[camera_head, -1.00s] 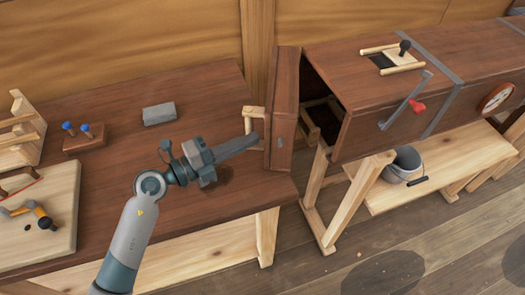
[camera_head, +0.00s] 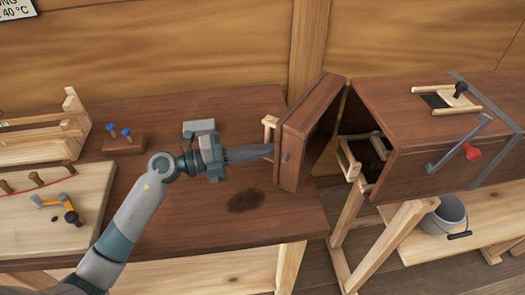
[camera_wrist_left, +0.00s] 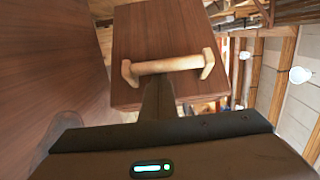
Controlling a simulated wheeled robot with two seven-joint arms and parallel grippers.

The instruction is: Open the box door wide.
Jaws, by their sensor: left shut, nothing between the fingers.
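The box door (camera_head: 294,158) is a brown wooden panel standing ajar at the left end of the long brown box (camera_head: 415,110), with a dark gap between them. Its pale wooden handle (camera_head: 269,127) is on the outer face; it spans the door in the left wrist view (camera_wrist_left: 168,65). My left gripper (camera_head: 270,151) is shut and empty, its fingertips at the door's outer face close to the handle. In the wrist view the fingers (camera_wrist_left: 158,98) reach up to the handle bar; I cannot tell whether they touch it. My right gripper is not in view.
The brown workbench (camera_head: 200,215) lies under my left arm. It carries a grey block (camera_head: 199,127), a small block with blue pegs (camera_head: 123,142), a pale board (camera_head: 85,210) and a wooden rack (camera_head: 45,140). A bucket (camera_head: 445,215) stands below the box.

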